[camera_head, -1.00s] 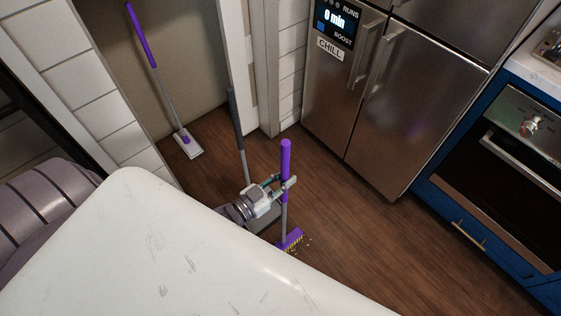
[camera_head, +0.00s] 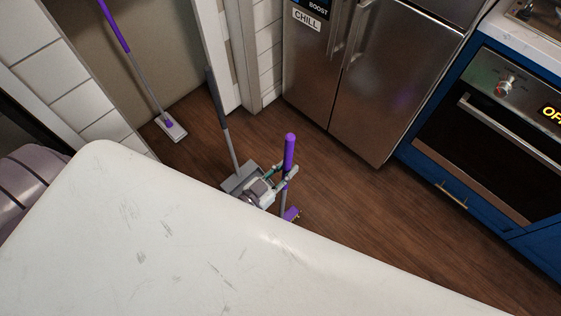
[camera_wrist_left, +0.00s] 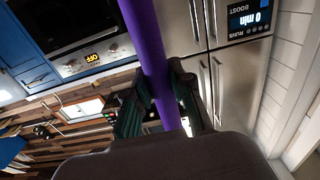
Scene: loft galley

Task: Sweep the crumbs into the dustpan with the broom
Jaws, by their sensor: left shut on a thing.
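The broom (camera_head: 290,153) stands nearly upright, with a purple grip, grey shaft and purple head (camera_head: 292,214) low by the white tabletop's edge. My left gripper (camera_head: 287,177) is shut on the broom's handle. In the left wrist view the purple handle (camera_wrist_left: 146,45) runs between the dark fingers (camera_wrist_left: 155,100). The grey dustpan (camera_head: 239,179) with a tall dark handle (camera_head: 216,98) is on the floor just left of my gripper, which covers part of it. A little yellow shows at the broom head; I cannot tell crumbs from bristles. My right gripper is not in view.
A white scratched tabletop (camera_head: 150,235) fills the front and hides floor near the broom. A purple-handled mop (camera_head: 170,128) leans in the alcove at the left. A steel fridge (camera_head: 376,115) and blue oven cabinet (camera_head: 435,185) stand behind and right. Floor between is clear.

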